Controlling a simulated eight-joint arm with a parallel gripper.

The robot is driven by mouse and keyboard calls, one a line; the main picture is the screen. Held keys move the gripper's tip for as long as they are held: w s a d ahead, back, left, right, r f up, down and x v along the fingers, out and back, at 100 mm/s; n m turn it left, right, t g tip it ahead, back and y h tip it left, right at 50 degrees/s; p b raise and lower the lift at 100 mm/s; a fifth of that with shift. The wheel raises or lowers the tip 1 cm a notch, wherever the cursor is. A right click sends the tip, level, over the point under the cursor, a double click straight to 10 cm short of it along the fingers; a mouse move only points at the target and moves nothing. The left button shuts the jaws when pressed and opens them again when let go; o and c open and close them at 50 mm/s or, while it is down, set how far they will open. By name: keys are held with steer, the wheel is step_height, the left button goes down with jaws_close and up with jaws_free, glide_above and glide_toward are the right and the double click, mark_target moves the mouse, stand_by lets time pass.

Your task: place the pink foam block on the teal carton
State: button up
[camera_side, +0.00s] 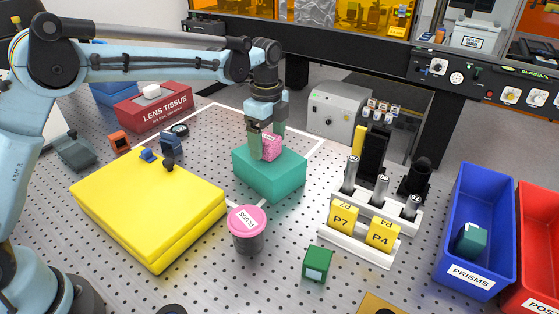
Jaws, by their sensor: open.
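The pink foam block (271,146) sits on top of the teal carton (270,178), near the middle of its upper face. My gripper (266,150) points down over the carton, with its greenish fingers around the block. The jaws are open. One finger covers part of the block's left side. I cannot tell whether either finger touches it. The carton stands on the perforated metal table.
A yellow slab (150,210) lies to the left. A pink-lidded cup (246,228) and a green cube (317,264) stand in front. A white rack (362,225) stands to the right, then a blue PRISMS bin (476,235). A red lens tissue box (152,106) is behind left.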

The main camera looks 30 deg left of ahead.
mark_target(268, 137)
steer(key=shift+r, duration=0.1)
step_height(268, 137, up, 12)
steer(key=s+a+r+n+t, duration=0.2)
steer(key=s+a+n, duration=0.1)
steer(key=s+n, duration=0.3)
steer(key=s+a+f+n+t, duration=0.2)
steer(key=s+f+n, duration=0.2)
steer(key=s+n, duration=0.2)
steer(key=s+a+f+n+t, duration=0.2)
steer(key=s+f+n, duration=0.3)
steer(key=s, duration=0.4)
steer(key=shift+s+f+n+t, duration=0.3)
steer(key=shift+n+t, duration=0.2)
steer(key=shift+t, duration=0.1)
